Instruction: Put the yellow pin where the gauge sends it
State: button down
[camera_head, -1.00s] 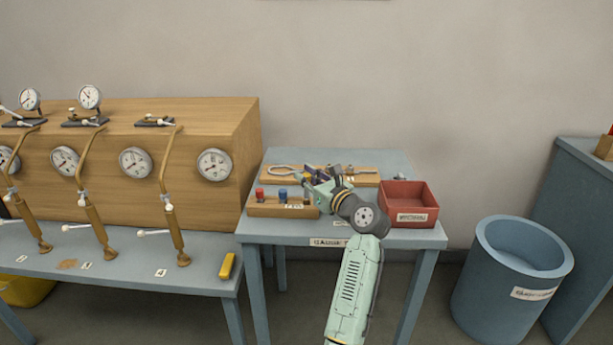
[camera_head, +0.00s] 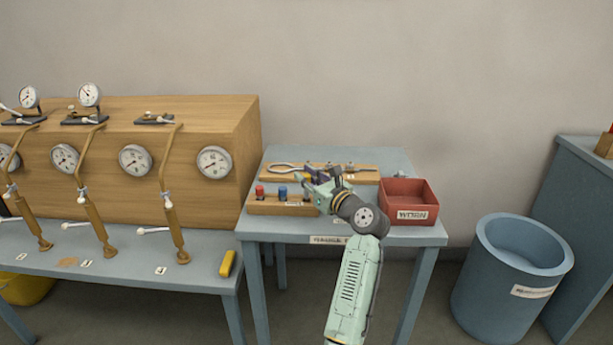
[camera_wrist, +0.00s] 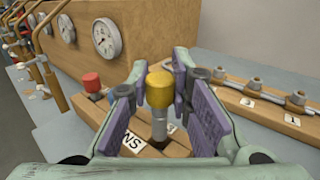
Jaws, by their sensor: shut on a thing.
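The yellow pin (camera_wrist: 159,90) has a yellow head and a grey metal shank. It stands upright between the purple pads of my gripper (camera_wrist: 158,95), which is shut on it. The shank is above or in the wooden pin block (camera_wrist: 88,113); I cannot tell whether it is clear of it. In the head view my gripper (camera_head: 312,178) is at the right end of this block (camera_head: 268,207) and hides the yellow pin. A red pin (camera_head: 260,191) and a blue pin (camera_head: 283,192) stand in the block.
A wooden rack (camera_head: 355,177) with metal fittings and number labels lies behind. A red box (camera_head: 410,214) marked WORN is at the right of the table (camera_head: 425,235). A blue bin (camera_head: 490,290) stands on the floor. A wooden gauge cabinet (camera_head: 230,125) is at left.

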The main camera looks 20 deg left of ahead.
aim_at(308, 192)
jog(key=shift+f+b, duration=0.65)
jog(key=shift+f, duration=1.5)
jog(key=c, duration=1.4)
grip_release()
jog(key=v, duration=1.2)
jog(key=shift+r, duration=0.15)
